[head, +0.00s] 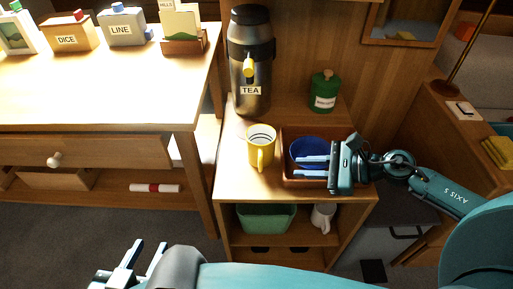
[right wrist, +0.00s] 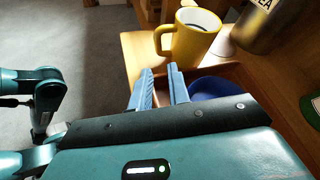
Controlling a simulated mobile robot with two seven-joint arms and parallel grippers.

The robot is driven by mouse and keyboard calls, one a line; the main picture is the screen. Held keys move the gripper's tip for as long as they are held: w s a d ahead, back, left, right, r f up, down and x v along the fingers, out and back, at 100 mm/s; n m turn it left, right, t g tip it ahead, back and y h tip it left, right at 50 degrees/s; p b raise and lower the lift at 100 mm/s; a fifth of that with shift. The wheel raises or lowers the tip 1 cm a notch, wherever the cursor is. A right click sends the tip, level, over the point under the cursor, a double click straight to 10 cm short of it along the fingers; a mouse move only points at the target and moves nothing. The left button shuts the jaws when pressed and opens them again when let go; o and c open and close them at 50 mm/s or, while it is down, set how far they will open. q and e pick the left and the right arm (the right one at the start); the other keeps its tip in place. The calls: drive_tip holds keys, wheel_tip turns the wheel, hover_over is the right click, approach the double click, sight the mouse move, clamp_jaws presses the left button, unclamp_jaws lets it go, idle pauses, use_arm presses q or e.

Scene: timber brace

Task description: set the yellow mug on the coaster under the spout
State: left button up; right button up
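The yellow mug (head: 254,149) stands upright on the cabinet top, in front of the dark tea urn (head: 249,97) with its yellow spout (head: 249,67). Its handle points toward the front; the mug also shows in the right wrist view (right wrist: 196,40). I cannot make out the coaster clearly; a pale patch lies beside the mug at the urn's foot in the right wrist view. My right gripper (head: 313,170) is open and empty, right of the mug, over the brown tray. It shows in the right wrist view too (right wrist: 160,84). My left gripper (head: 145,256) is open and empty, low in front.
The brown tray (head: 286,180) with a blue bowl (head: 303,146) sits right of the mug. A green canister (head: 324,92) stands behind it. A green tub (head: 265,218) and white mug (head: 322,217) are on the shelf below. A table (head: 150,100) with boxes stands left.

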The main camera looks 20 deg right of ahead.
sight(266, 178)
drive_tip(key=x, duration=0.4)
drive_tip(key=shift+w+a, duration=0.15)
drive_tip(key=shift+a, duration=0.15)
drive_tip(key=shift+r+p+x, duration=0.2)
drive_tip(key=shift+x, duration=1.15)
drive_tip(key=shift+r+p+x, duration=0.2)
drive_tip(key=shift+x, duration=1.1)
drive_tip(key=shift+a, duration=0.15)
drive_tip(key=shift+c, duration=0.5)
clamp_jaws()
drive_tip(key=shift+w, duration=0.1)
